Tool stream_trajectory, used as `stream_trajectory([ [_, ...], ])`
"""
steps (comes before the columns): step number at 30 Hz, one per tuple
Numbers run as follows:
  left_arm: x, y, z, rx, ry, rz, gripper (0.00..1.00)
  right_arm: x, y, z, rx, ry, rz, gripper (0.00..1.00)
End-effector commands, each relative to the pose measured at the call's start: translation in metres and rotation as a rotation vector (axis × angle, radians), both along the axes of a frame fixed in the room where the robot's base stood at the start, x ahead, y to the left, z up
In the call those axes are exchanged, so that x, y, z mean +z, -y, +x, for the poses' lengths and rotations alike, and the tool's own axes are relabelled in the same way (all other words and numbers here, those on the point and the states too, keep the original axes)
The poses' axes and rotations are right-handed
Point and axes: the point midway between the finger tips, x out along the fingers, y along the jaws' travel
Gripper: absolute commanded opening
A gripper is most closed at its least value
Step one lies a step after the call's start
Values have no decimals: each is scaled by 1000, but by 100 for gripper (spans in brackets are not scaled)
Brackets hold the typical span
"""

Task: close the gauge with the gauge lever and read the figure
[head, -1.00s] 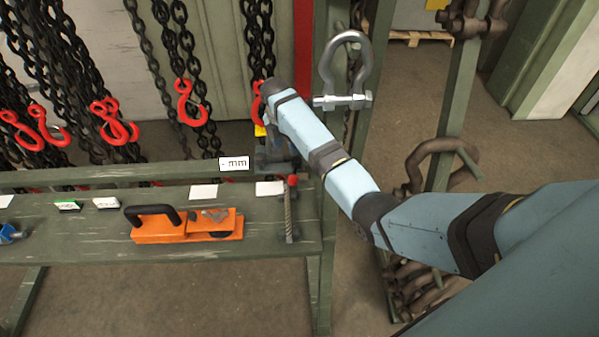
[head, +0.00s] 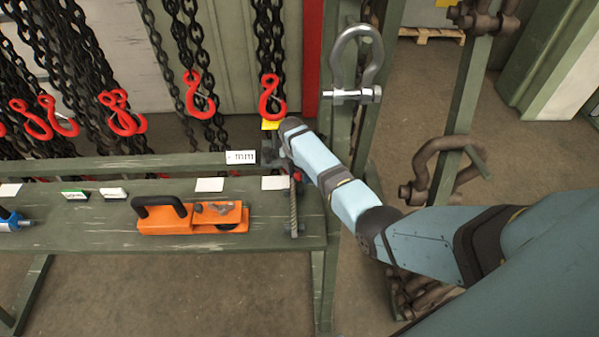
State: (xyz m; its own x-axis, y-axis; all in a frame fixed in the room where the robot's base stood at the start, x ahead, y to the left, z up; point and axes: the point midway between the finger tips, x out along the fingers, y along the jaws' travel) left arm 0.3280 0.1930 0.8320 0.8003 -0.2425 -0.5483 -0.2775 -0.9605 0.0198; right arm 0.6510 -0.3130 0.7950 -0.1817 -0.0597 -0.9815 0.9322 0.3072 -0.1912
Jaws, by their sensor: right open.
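A small white readout (head: 240,157) marked "mm" stands at the bench's rear edge, with no clear figure on it. The dark gauge (head: 269,152) sits just right of it, partly hidden by my right wrist. An upright grey part (head: 294,208) with a red top, possibly the gauge lever, stands in front near the bench's right end; its top is partly covered. My right gripper (head: 284,150) is open at the gauge, mostly hidden below my wrist. I cannot tell whether it touches the gauge or lever. My left gripper is not in view.
An orange tool (head: 192,216) with a black handle lies on the green bench (head: 90,232), with a blue tool (head: 12,220) far left. Chains with red hooks (head: 271,96) hang behind.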

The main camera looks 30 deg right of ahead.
Motion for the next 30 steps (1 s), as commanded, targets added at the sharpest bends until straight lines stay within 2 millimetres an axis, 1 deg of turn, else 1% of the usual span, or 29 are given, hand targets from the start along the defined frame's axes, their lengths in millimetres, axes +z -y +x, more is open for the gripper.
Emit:
stream_trajectory([
  [5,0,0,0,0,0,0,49,0,0,0,0,0,0,62],
  [6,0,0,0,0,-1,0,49,0,0,0,0,0,0,60],
  [11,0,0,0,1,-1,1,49,0,0,0,0,0,0,23],
  [12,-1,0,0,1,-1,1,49,0,0,0,0,0,0,14],
  [14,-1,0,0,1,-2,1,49,0,0,0,0,0,0,0],
  [17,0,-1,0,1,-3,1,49,1,0,1,-7,-1,0,0],
  [24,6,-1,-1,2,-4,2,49,1,-6,6,-117,-1,0,0],
  [30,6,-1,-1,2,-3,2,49,0,-6,6,-119,0,0,0],
])
